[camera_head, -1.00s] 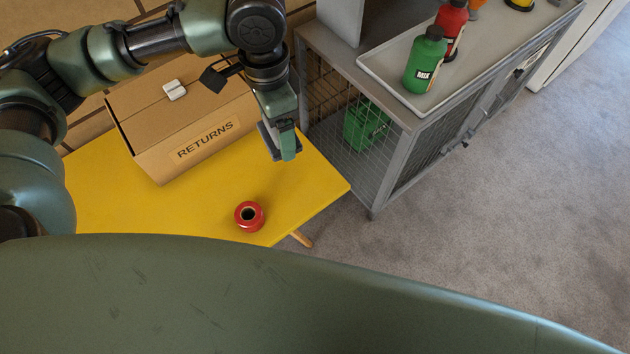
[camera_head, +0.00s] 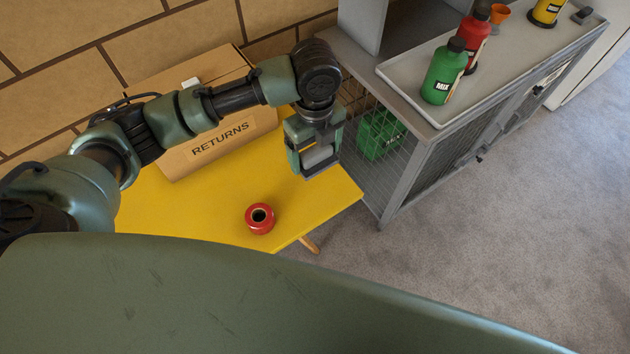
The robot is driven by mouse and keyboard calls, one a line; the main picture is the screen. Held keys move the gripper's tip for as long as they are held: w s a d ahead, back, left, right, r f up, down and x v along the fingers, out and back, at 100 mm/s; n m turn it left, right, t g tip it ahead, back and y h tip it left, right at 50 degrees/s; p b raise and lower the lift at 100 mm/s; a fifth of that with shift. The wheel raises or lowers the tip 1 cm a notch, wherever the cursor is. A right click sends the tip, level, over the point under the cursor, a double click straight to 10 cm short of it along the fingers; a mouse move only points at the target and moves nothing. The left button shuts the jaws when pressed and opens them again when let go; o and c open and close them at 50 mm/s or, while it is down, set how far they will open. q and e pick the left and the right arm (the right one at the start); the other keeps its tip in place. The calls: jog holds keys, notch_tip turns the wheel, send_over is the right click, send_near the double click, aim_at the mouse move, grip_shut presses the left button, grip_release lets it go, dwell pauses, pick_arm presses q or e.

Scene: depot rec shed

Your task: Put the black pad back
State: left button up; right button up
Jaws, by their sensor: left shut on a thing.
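I see no other thing that is clearly a black pad. My right gripper is not in view.
A RETURNS carton (camera_head: 185,158) and a red ring-shaped thing (camera_head: 260,218) are on the yellow table (camera_head: 190,215). The grey cabinet (camera_head: 420,170) holds a green crate (camera_head: 378,135). A tray (camera_head: 420,108) on top bears a green bottle (camera_head: 444,72) and a red bottle (camera_head: 474,40).

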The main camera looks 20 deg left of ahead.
pick_arm(q)
send_over(315, 190)
notch_tip(315, 190, down, 8)
jog(key=shift+r+p, duration=0.1)
jog(key=shift+p, duration=0.2)
jog(key=shift+f, duration=0.75)
notch_tip(315, 190, down, 4)
jog(key=shift+r, duration=0.25)
jog(key=shift+f, duration=0.2)
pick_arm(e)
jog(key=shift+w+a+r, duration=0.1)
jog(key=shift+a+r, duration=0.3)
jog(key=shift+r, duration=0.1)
pick_arm(q)
jog(key=shift+f, duration=0.1)
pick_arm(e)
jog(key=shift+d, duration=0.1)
pick_arm(q)
jog(key=o, duration=1.1)
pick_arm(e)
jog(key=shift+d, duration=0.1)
